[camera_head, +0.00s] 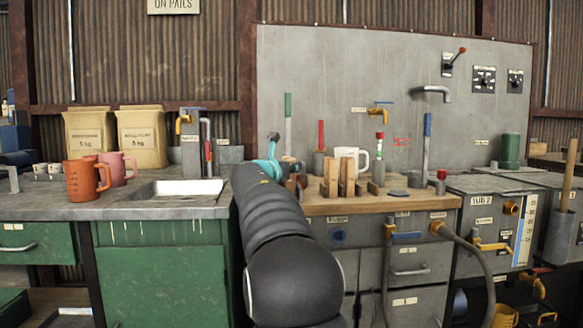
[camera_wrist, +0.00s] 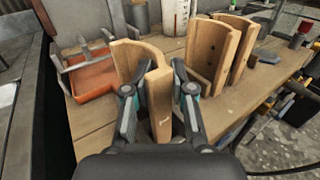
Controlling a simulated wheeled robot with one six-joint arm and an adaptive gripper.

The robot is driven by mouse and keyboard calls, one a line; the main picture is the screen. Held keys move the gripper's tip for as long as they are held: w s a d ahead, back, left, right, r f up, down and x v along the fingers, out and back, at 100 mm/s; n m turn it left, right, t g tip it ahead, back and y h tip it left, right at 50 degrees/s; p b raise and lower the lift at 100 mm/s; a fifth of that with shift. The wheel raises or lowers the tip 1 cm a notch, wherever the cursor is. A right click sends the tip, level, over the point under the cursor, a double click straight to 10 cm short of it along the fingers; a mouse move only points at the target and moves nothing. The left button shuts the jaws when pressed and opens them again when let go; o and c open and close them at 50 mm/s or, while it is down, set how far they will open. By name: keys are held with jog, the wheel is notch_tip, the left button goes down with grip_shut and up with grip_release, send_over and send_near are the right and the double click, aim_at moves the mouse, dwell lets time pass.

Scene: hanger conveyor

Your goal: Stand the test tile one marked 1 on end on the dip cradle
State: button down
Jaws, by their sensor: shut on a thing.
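My gripper (camera_wrist: 158,92) is shut on a curved brown tile (camera_wrist: 160,112) with a small pale mark like a 1 on its edge. The tile is upright on end, one finger on each side. I cannot tell whether its lower end touches the wooden bench top. In the head view my gripper (camera_head: 291,180) is at the left end of that top, mostly behind my arm. An orange tray with grey metal prongs (camera_wrist: 92,82) lies left of the tile in the wrist view; it may be the dip cradle.
Two similar brown tiles, one (camera_wrist: 207,50) and another (camera_wrist: 243,52), stand upright right of my gripper. A white mug (camera_head: 350,156), a grey beaker and upright tools stand behind. The sink (camera_head: 178,190) is to the left.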

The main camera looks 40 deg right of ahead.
jog(key=c, duration=0.9)
grip_release()
jog(key=shift+a, duration=0.1)
jog(key=v, duration=1.2)
